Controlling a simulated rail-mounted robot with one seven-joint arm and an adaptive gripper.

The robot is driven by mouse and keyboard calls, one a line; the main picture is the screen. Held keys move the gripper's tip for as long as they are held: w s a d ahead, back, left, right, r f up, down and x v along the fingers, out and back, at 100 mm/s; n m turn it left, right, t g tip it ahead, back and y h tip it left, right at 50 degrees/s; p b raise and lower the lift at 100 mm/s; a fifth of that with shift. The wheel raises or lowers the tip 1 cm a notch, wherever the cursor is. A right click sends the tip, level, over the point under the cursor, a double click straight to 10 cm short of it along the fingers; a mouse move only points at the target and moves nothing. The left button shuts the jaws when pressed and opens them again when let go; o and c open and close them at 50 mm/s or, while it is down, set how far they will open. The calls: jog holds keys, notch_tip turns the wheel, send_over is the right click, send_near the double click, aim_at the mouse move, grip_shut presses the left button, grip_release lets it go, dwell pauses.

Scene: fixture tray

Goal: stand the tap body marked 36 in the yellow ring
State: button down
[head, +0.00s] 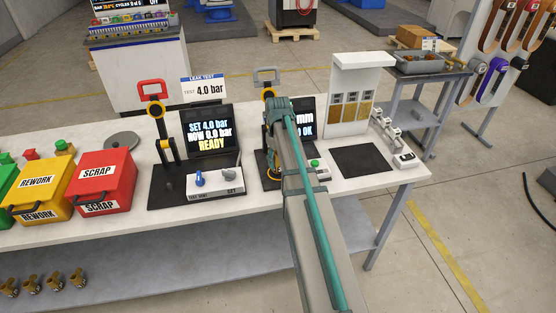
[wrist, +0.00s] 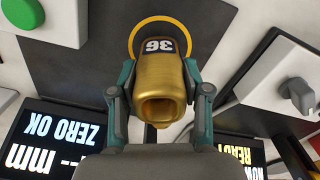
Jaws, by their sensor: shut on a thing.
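The brass tap body (wrist: 160,90) marked 36 is between the two fingers of my gripper (wrist: 161,95) in the wrist view. My gripper is shut on it. The tap body's open mouth faces the camera, and its label is on the far part. The yellow ring (wrist: 134,38) lies on a dark base plate behind the tap body, which covers much of it. The far end of the tap body overlaps the ring in this view; I cannot tell whether it is inside or above. In the head view my arm hides the gripper and tap body.
The gauge screen reading ZERO OK (wrist: 62,138) and a box with a green button (wrist: 22,14) flank the plate. In the head view the leak test station (head: 215,180) stands left, a dark mat (head: 361,160) right. Several brass bodies (head: 55,282) sit low at left.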

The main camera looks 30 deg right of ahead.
jog(key=shift+f, duration=0.7)
dwell(0.6)
jog(key=shift+c, duration=2.2)
grip_release()
jog(key=shift+o, duration=0.3)
jog(key=o, duration=0.4)
notch_tip(320, 180, up, 7)
jog(key=p, duration=0.4)
